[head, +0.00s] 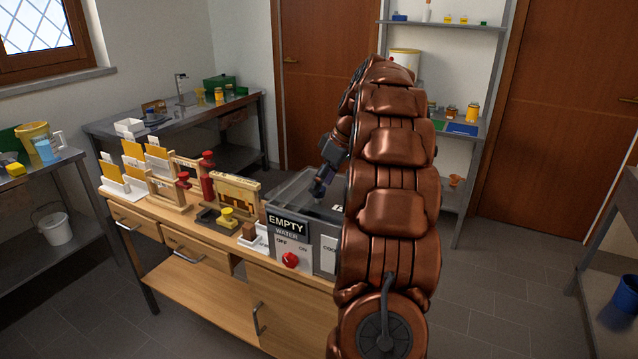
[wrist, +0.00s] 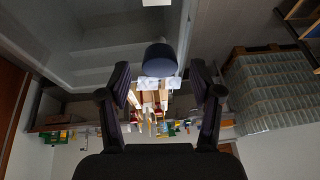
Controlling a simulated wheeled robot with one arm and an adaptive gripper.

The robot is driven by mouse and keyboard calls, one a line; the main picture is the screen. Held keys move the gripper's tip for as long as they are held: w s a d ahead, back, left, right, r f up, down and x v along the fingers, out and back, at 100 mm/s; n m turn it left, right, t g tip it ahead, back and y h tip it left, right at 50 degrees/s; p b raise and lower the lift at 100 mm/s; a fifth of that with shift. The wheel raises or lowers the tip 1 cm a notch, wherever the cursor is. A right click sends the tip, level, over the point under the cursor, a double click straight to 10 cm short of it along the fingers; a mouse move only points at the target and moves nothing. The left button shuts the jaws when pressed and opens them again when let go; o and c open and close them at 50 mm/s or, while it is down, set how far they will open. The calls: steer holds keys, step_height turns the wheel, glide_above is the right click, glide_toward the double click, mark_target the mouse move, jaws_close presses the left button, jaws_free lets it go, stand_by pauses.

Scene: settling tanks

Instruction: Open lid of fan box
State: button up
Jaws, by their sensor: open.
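A grey box with clear walls (head: 290,190) stands on the wooden bench, partly hidden behind my arm. It seems to be the fan box; its front panel (head: 327,258) starts with "COO" and the rest is covered. My gripper (head: 318,188) is at the box's top, pointing down, and I cannot tell from the head view whether it touches. In the wrist view my gripper (wrist: 160,70) is open, its two fingers apart. A dark round knob (wrist: 158,60) shows between the fingertips, beside a pale translucent surface (wrist: 105,45). The lid's edges cannot be made out clearly.
An "EMPTY WATER" panel (head: 288,225) with a red knob (head: 290,259) faces front, left of the "COO" panel. Floor is free right of my arm.

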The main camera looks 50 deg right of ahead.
steer(key=shift+w+a+f, duration=0.1)
steer(key=shift+w+f, duration=0.1)
steer(key=shift+f, duration=0.3)
jaws_close()
stand_by(0.4)
steer(key=shift+a, duration=0.4)
steer(key=shift+d, duration=0.4)
